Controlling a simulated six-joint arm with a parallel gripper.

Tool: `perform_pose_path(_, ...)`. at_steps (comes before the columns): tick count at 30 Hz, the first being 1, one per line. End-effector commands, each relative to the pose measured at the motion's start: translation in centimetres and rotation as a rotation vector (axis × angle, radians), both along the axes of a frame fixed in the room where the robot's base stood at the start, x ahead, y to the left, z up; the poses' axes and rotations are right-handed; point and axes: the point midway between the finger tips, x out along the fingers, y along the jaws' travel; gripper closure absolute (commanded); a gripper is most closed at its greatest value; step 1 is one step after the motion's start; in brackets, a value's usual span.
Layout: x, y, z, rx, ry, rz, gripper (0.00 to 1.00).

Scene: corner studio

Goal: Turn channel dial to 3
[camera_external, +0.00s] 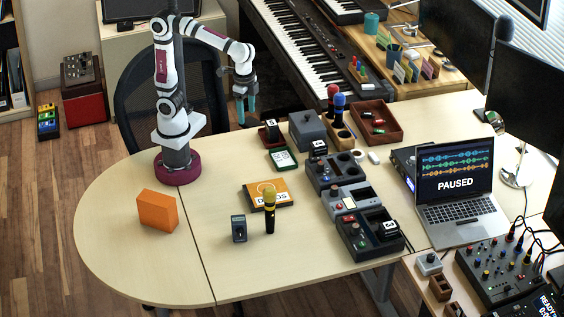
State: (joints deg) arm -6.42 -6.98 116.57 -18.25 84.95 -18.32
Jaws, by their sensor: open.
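My gripper (246,108) hangs in the air past the table's far edge, near the keyboard. Its teal fingers point down, apart, with nothing between them. I cannot tell for sure which control is the channel dial. A row of dark and grey control modules (349,203) stands on the right half of the table, with round knobs or sockets and buttons. Small number blocks sit on it, one at the back (318,149) and one at the front (388,227). Their markings and any dial setting are too small to read surely. My gripper is well away from the modules.
A microphone (269,211), small grey device (239,229), orange box (158,210) and flat orange box (268,194) stand on the table. A grey lidded box (307,130) and red tray (376,122) are farther back. A laptop (457,190) reads PAUSED.

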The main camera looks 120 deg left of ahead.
Motion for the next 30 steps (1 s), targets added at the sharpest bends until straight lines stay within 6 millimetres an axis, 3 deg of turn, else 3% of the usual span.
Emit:
perform_pose_path(1, 4.5, 1.5, 0.2, -0.014, -0.005, 0.137, 0.36)
perform_pose_path(3, 10.3, 4.0, -0.1, -0.034, -0.025, 0.341, 0.36)
perform_pose_path(6, 16.3, 7.5, -1.9, -0.059, -0.045, 0.581, 0.36)
perform_pose_path(9, 19.7, 10.1, -3.7, -0.075, -0.059, 0.737, 0.36)
perform_pose_path(12, 21.0, 11.3, -4.8, -0.084, -0.065, 0.809, 0.36)
perform_pose_path(17, 21.2, 11.4, -7.3, -0.085, -0.065, 0.825, 0.36)
perform_pose_path(24, 21.1, 11.4, -14.6, -0.084, -0.065, 0.821, 0.36)
perform_pose_path(30, 21.1, 11.4, -18.9, -0.084, -0.068, 0.819, 0.36)
